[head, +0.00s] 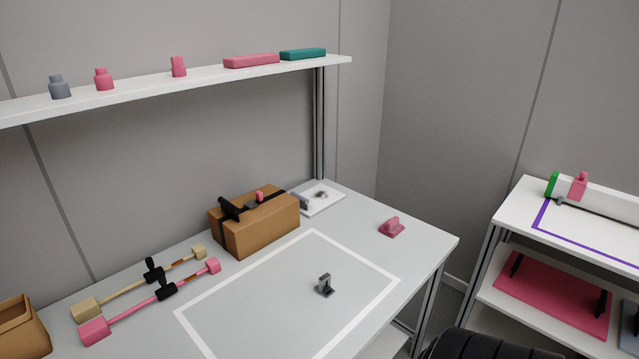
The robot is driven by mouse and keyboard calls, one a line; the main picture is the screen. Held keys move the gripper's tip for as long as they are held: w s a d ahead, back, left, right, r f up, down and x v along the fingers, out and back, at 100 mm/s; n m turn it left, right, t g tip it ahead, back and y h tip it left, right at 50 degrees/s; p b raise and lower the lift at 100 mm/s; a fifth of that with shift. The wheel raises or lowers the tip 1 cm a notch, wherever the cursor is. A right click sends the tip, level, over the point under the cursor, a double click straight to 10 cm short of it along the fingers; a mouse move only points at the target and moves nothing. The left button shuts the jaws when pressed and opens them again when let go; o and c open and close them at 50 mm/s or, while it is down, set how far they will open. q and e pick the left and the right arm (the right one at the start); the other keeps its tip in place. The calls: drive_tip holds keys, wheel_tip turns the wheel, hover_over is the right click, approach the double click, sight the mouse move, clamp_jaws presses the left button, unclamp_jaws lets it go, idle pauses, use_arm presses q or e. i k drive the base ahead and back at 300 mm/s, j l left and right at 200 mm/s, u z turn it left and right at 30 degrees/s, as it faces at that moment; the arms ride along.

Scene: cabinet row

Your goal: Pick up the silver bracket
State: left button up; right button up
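In the head view, a small grey, silver-looking bracket (324,286) stands on the pale table. It has a flat base and an upright part. It sits inside the white taped rectangle (378,305), towards its right half. Nothing touches it. Neither of my grippers shows in this view. A dark rounded shape at the bottom right edge is cut off, and I cannot tell what it is.
A brown box (262,230) with dark parts on top stands behind the rectangle. A pink block (392,227) lies at the back right. Two bar tools, pink (140,307) and tan (130,293), lie left. A shelf (210,83) hangs above. The rectangle is otherwise clear.

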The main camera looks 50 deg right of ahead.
sight(323, 288)
drive_tip(key=z, duration=1.65)
